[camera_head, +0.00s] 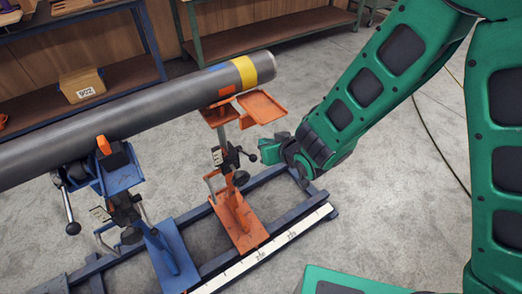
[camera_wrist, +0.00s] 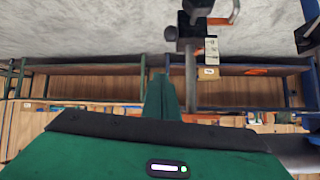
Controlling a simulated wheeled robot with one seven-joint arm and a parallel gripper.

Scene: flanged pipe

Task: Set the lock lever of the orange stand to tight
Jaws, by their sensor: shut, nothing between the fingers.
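The orange stand (camera_head: 240,222) holds up the end of the grey pipe (camera_head: 150,110) from below. On its post is a dark clamp with a lock lever (camera_head: 252,157) ending in a black knob, pointing right toward my gripper. My gripper (camera_head: 266,151) is shut and empty, with its tips close to the knob; I cannot tell whether they touch. In the wrist view my green fingers (camera_wrist: 160,85) are together, beside the stand's post (camera_wrist: 190,80). The dark clamp (camera_wrist: 190,30) lies beyond the tips, with a white tag (camera_wrist: 211,50) next to it.
A blue stand (camera_head: 165,250) with its own lever (camera_head: 69,208) stands to the left. Both stands sit on a dark blue rail frame with a white scale (camera_head: 265,250). An orange side tray (camera_head: 262,106) sits above my gripper.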

